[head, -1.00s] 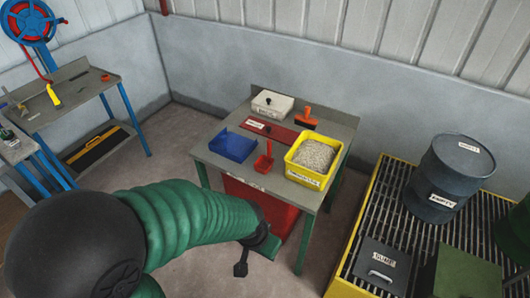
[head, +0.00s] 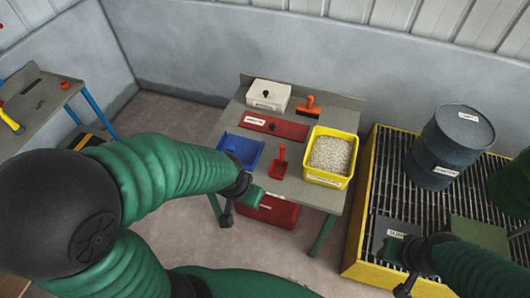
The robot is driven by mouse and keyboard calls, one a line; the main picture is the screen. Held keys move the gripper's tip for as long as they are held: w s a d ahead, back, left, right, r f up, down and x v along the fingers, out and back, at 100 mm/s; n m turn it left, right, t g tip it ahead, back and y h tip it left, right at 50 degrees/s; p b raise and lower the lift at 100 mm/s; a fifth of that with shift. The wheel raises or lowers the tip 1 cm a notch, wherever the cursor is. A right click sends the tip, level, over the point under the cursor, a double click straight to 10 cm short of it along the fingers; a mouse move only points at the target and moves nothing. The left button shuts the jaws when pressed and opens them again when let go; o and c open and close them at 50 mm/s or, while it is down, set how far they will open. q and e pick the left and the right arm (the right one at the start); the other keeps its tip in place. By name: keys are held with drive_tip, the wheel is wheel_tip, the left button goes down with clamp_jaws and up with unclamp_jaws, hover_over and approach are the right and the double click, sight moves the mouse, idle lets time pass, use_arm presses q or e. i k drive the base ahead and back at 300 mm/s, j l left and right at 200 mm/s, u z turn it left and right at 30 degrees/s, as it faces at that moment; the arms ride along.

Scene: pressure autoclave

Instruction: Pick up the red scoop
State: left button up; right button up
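The red scoop (head: 279,168) lies on the grey worktable (head: 309,192), between a blue tray and a yellow bin, with its handle towards the back. My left gripper (head: 239,206) is at the table's front edge, in front of and left of the scoop and apart from it. Its fingers are spread and nothing shows between them. My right gripper (head: 399,269) is low at the right, over the front of the yellow-framed grating, far from the scoop. Its fingers also look spread and empty.
The blue tray (head: 241,149) is left of the scoop; the yellow bin (head: 351,171) of granules is right. Behind are a red lid (head: 274,127), a white box (head: 268,95) and an orange-handled tool (head: 308,106). A red container (head: 277,213) is under the table. A drum (head: 446,150) stands on the grating.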

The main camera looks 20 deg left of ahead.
sight(277, 169)
drive_tip(key=j+z, duration=0.2)
drive_tip(key=j, duration=2)
drive_tip(key=i+j, duration=0.2)
drive_tip(key=j, duration=0.15)
drive_tip(key=i+j+z, duration=0.1)
drive_tip(key=j, duration=0.25)
drive_tip(key=i+j, duration=0.25)
drive_tip(key=j, duration=0.15)
drive_tip(key=i+j+z, duration=0.1)
drive_tip(key=i+j, duration=0.15)
drive_tip(key=i, duration=0.1)
